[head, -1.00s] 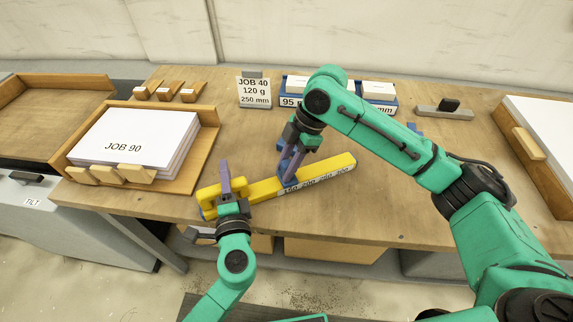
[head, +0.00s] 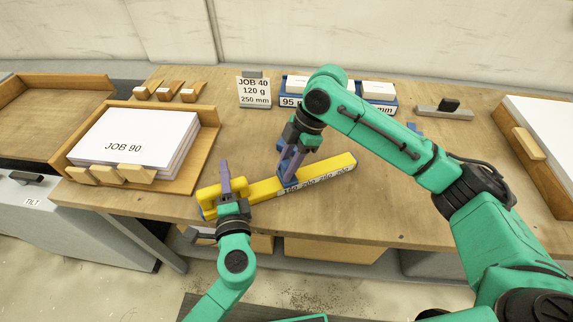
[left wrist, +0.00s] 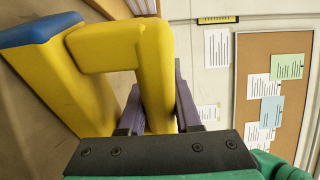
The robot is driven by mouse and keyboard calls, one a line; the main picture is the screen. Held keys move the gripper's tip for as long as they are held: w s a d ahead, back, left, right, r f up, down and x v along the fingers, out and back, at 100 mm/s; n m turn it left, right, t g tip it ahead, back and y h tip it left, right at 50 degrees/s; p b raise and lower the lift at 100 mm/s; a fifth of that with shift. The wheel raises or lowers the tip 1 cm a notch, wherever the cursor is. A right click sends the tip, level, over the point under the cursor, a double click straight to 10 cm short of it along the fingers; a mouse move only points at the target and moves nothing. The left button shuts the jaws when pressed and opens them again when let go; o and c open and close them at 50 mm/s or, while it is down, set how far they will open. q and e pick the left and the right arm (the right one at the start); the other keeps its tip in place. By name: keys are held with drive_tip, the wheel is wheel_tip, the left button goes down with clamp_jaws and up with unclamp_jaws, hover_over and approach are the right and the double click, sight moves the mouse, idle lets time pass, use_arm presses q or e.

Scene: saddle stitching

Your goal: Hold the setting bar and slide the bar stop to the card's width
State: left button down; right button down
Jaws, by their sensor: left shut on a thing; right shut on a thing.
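The yellow setting bar (head: 325,170) lies slantwise near the table's front edge, with a printed scale along its front side. My left gripper (head: 226,184) is shut on the yellow handle at the bar's left end; in the left wrist view the handle (left wrist: 155,75) stands between the purple fingers. My right gripper (head: 290,165) is shut on the blue bar stop (head: 287,182), part way along the bar. The fingers hide much of the stop. The job card (head: 254,91) stands upright at the back and reads JOB 40, 120 g, 250 mm.
A wooden tray (head: 210,118) with a JOB 90 paper stack (head: 135,138) is at the left. Blue boxes (head: 290,99) and a grey block with a black knob (head: 446,108) stand at the back. Another wooden tray (head: 555,178) is at the right.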

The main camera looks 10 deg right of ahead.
use_arm(q)
drive_tip(key=shift+f, duration=0.15)
use_arm(e)
drive_tip(key=w+d, duration=0.1)
drive_tip(key=d, duration=0.5)
drive_tip(key=w+d, duration=0.1)
drive_tip(key=d, duration=0.3)
drive_tip(key=shift+w, duration=0.3)
drive_tip(key=c, duration=0.6)
unclamp_jaws()
drive_tip(key=shift+o, duration=0.2)
drive_tip(key=shift+a, duration=0.1)
drive_tip(key=v, duration=1.2)
